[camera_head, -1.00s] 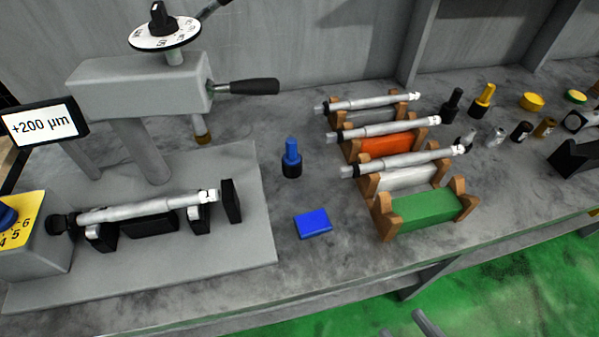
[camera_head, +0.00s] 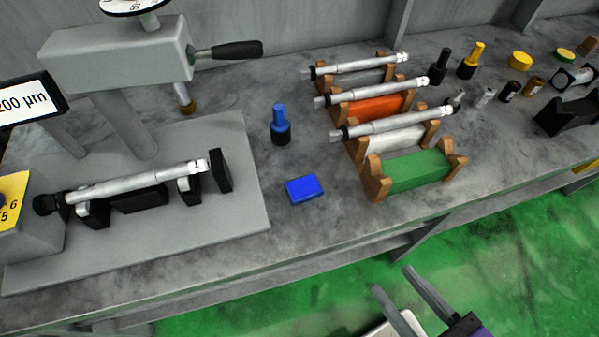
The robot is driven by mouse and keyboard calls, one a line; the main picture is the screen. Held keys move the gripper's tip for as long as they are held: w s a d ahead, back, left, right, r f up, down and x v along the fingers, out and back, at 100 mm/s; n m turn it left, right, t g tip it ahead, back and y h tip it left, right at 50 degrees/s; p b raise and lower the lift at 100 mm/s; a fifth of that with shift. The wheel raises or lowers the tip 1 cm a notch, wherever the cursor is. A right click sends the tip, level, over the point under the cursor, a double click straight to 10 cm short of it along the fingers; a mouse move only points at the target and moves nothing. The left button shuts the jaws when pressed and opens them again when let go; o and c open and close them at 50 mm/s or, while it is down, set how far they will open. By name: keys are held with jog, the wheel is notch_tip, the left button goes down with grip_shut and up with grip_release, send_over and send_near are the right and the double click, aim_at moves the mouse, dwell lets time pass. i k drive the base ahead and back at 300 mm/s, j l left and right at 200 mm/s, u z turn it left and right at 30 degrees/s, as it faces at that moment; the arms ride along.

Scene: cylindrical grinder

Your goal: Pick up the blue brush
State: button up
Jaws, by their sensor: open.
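The blue brush (camera_head: 280,125) stands upright on the grey bench, with a blue handle on top and a dark lower part. It is between the grey machine plate and the racks of shafts. My gripper (camera_head: 394,281) is at the bottom of the picture, its two grey fingers apart and empty. It is in front of the bench edge over the green floor, well away from the brush and to its lower right.
A blue block (camera_head: 304,189) lies just in front of the brush. A green rack (camera_head: 418,171) and several racks with metal shafts stand to its right. A black brush (camera_head: 440,66) and a yellow brush (camera_head: 471,61) stand farther right. The machine (camera_head: 120,55) is at left.

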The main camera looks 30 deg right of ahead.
aim_at(280, 124)
jog(key=i+j, duration=0.15)
jog(key=j, duration=0.25)
jog(key=i+j, duration=0.1)
jog(key=j, duration=0.3)
jog(key=i+j, duration=0.15)
jog(key=j, duration=0.25)
jog(key=i+j, duration=0.15)
jog(key=j, duration=0.2)
jog(key=i+j+u, duration=0.1)
jog(key=j, duration=0.3)
